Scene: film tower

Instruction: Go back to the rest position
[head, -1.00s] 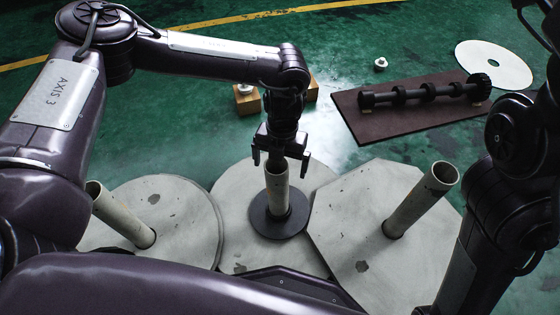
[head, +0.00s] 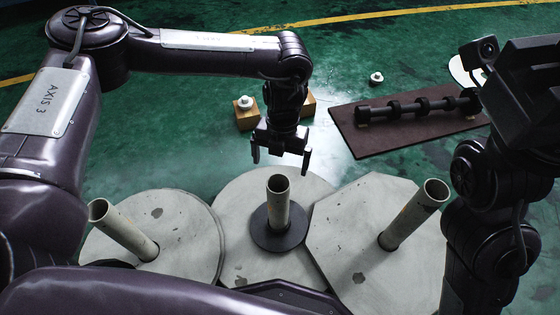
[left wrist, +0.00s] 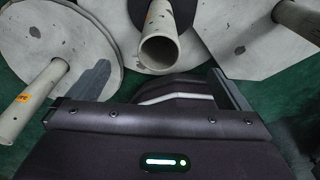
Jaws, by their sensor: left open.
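My left gripper (head: 280,158) is open and empty, pointing down just behind the middle post (head: 278,200) in the head view. That post stands upright through a dark ring (head: 262,236) on a round pale base. In the left wrist view the middle post's open top (left wrist: 158,52) shows close by, apart from my gripper. A left post (head: 122,228) and a right post (head: 415,212) lean outward in the head view on their own pale bases. My right arm's dark end (head: 525,85) is raised at the right edge; its jaws cannot be made out.
Behind, a brown board (head: 395,142) carries a dark shaft with several collars (head: 420,106). Two wooden blocks (head: 247,117) stand behind my left gripper, one with a white part on top. A small white part (head: 376,78) and a pale disc (head: 460,70) lie on open green floor.

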